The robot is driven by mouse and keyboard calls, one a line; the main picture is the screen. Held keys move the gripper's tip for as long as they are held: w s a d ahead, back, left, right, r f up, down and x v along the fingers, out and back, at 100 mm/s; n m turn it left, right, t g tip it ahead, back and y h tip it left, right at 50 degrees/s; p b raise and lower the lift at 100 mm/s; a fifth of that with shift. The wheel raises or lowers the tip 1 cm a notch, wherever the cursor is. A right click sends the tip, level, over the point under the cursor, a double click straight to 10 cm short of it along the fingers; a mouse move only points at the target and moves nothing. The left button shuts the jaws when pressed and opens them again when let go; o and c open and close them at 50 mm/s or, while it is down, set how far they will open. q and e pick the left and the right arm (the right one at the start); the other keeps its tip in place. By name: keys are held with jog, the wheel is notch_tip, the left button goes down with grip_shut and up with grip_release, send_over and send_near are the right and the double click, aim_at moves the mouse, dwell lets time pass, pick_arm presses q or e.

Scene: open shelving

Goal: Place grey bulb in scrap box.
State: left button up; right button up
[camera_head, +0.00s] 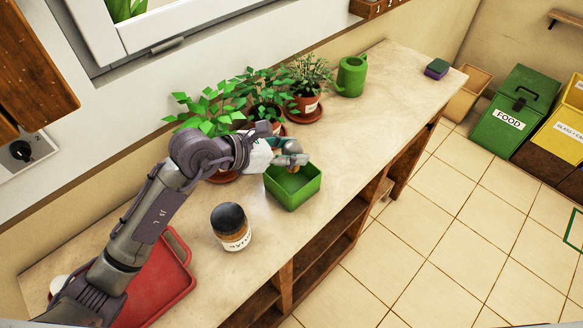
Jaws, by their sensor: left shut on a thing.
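My left gripper (298,159) reaches in from the left and is over the back part of the small green open box (293,199) on the counter. This green box looks like the scrap box, but no label shows on it. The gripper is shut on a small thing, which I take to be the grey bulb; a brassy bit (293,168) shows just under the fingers. The fingers hide most of it, so its shape is unclear. I cannot tell how far it is above the box floor. My right gripper is not in view.
A jar with a dark lid (231,227) stands in front of the box, near a red tray (160,283). A sponge (437,68) lies at the far end. The counter right of the box is clear.

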aim_at(288, 172)
pick_arm(q)
jog(key=f, duration=0.3)
jog(key=shift+s, duration=0.4)
jog(key=f, duration=0.2)
jog(key=shift+w+f, duration=0.2)
jog(key=shift+f, duration=0.65)
jog(key=o, duration=0.6)
jog(key=shift+f, duration=0.1)
jog(key=shift+o, duration=1)
jog(key=shift+r+p, duration=0.35)
jog(key=shift+s+a, duration=0.15)
jog(key=shift+a, duration=0.2)
jog(key=b+v, duration=0.2)
jog(key=v, duration=0.9)
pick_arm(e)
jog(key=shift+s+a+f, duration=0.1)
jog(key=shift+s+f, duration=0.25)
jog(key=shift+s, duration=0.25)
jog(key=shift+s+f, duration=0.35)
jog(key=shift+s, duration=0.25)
pick_arm(q)
jog(key=shift+s+r, duration=0.1)
jog(key=shift+r, duration=0.1)
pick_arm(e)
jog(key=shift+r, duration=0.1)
